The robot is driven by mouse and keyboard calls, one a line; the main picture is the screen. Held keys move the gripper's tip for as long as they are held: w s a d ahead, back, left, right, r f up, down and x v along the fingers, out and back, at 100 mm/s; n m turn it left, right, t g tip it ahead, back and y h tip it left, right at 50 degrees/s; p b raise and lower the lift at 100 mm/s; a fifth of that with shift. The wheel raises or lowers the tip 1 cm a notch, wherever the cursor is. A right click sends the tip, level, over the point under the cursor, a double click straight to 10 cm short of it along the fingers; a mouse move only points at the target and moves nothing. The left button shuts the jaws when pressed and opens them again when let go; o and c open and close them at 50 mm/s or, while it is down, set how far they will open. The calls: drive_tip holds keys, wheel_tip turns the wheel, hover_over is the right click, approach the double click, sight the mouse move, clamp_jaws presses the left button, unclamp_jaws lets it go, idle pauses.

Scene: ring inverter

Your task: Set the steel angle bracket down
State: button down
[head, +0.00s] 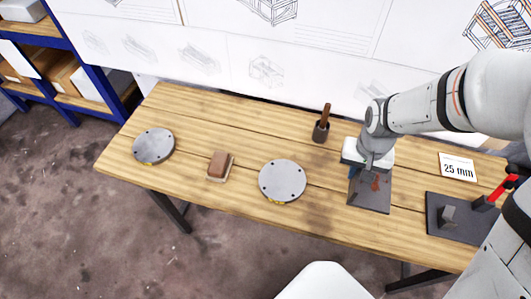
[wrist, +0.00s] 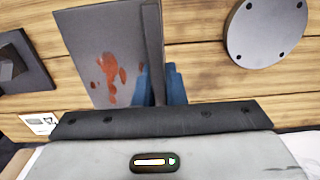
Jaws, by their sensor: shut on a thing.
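The steel angle bracket (head: 372,200) is a dark grey plate with an upright flange and red-brown patches. In the wrist view its flat plate (wrist: 95,45) lies left of the flange, with the patches facing the camera. My gripper (head: 355,172) is above the right part of the wooden table. Its blue fingers (wrist: 160,88) are shut on the upright flange, one on each side. The flat plate looks roughly level and close to the tabletop. I cannot tell whether its underside touches the wood.
Two round steel discs (head: 282,181) (head: 153,146) and a brown block (head: 221,165) lie to the left. A dark cup with a brown handle (head: 322,128) stands behind. A "25 mm" card (head: 458,167) and a dark plate (head: 455,228) with a block lie right. Bare wood separates them.

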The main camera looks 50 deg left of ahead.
drive_tip(key=shift+a+r, duration=0.1)
drive_tip(key=shift+a, duration=0.05)
drive_tip(key=shift+s, duration=0.1)
drive_tip(key=shift+f, duration=5)
drive_tip(key=shift+f+b, duration=0.2)
drive_tip(key=shift+b, duration=0.15)
drive_tip(key=c, duration=1.5)
unclamp_jaws()
wheel_tip(320, 180, up, 12)
drive_tip(key=shift+r+p, duration=0.15)
drive_tip(key=shift+p, duration=0.35)
